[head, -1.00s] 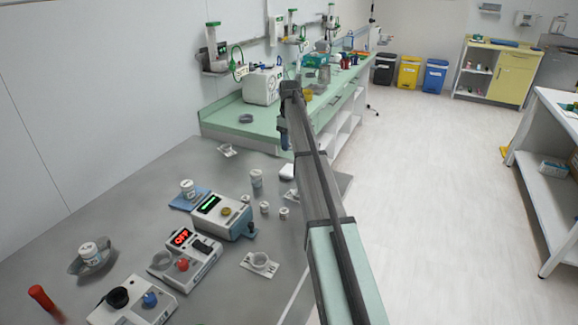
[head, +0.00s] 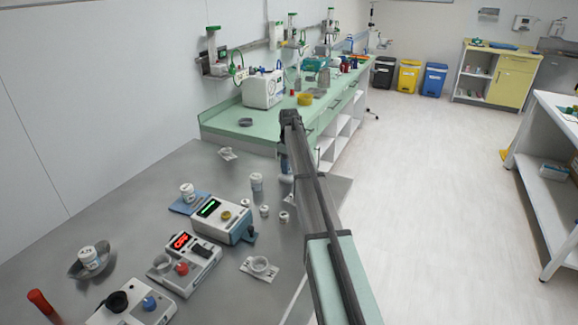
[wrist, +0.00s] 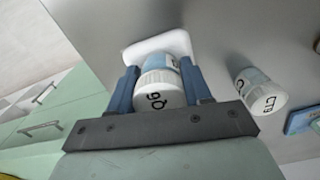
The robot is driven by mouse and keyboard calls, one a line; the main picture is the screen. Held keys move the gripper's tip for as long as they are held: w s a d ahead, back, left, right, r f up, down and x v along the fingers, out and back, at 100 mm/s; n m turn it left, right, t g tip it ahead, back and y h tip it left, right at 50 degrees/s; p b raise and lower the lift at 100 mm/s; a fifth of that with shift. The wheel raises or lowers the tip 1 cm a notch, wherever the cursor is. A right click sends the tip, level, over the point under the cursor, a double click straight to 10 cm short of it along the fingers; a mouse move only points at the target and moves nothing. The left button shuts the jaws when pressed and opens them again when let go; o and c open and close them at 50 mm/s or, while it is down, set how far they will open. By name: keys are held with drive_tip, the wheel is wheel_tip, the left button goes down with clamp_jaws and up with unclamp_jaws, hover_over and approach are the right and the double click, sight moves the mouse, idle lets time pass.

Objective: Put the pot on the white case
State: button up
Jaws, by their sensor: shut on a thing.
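In the wrist view my gripper (wrist: 158,88) has its blue fingers shut on a white-capped pot (wrist: 158,95) with black lettering on its lid. A rounded white case (wrist: 148,47) lies on the grey table directly beyond the pot. The pot overlaps the case in the picture; I cannot tell whether they touch. In the head view my gripper (head: 286,168) points down over the far right part of the grey table, and the arm and gripper largely hide the case and held pot.
Another lettered pot (wrist: 262,93) stands beside the gripper, also seen in the head view (head: 256,183). Several small pots, a green-display device (head: 222,220), a red-display device (head: 186,262) and a metal bowl (head: 78,268) holding a pot occupy the table. Its right edge is close.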

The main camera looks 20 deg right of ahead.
drive_tip(key=shift+f, duration=0.15)
drive_tip(key=o, duration=1.1)
drive_tip(key=shift+c, duration=0.2)
wheel_tip(320, 180, up, 12)
drive_tip(key=shift+r, duration=0.15)
